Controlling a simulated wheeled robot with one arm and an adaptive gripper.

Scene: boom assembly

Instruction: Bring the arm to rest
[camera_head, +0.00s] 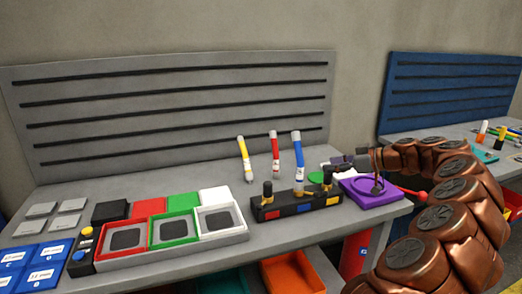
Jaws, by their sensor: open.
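My copper-coloured arm (450,200) rises from the lower right and curves up and over to the left. My gripper (378,188) is at its end, above a purple tray (372,197) near the right end of the grey bench. It is small and dark in this view. It looks open, with nothing seen held between its fingers. Whether it touches the purple tray cannot be told.
A black block (296,205) with coloured patches stands left of the purple tray, with yellow, red and blue pens behind. Red, green and white boxes (163,232) fill the bench's middle. A blue-panelled bench (450,95) stands right.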

